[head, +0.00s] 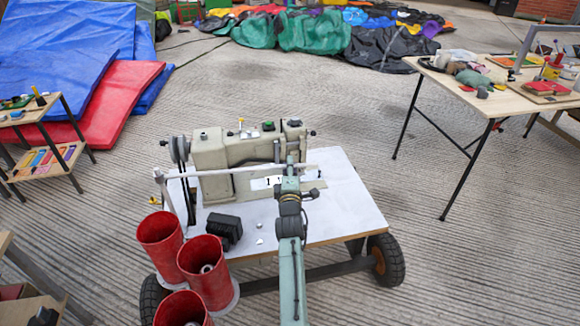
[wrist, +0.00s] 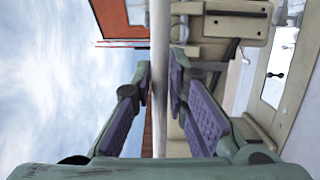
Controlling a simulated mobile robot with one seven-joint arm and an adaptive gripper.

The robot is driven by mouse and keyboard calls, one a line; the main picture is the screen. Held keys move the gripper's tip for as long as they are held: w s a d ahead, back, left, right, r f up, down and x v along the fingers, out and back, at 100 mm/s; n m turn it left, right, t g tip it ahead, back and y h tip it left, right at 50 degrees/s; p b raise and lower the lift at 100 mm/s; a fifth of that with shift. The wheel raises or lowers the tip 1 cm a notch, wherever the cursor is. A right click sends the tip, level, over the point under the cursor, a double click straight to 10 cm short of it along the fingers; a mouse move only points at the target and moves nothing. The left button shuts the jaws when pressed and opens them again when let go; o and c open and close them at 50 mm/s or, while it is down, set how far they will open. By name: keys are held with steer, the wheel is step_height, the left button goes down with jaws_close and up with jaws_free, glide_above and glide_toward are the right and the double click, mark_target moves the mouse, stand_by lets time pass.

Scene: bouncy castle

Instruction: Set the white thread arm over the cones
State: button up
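The white thread arm (head: 235,170) is a thin, nearly level bar. It runs from an upright at the cart's left end, in front of the sewing machine, to the right. Three red cones (head: 205,272) stand at the cart's front left, and the bar is not above them. My gripper (head: 290,170) is at the bar's right part. In the wrist view the bar (wrist: 160,40) passes between my two purple-padded fingers (wrist: 161,78), whose tips close in on both sides with hardly any gap. Exact finger contact is hard to see.
A beige sewing machine (head: 235,150) stands close behind the bar on the white cart top (head: 345,205). A black block (head: 224,230) lies near the cones. A table (head: 500,95) stands at the right and a small shelf (head: 45,150) at the left. Open paving surrounds the cart.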

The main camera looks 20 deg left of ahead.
jaws_close()
stand_by(0.5)
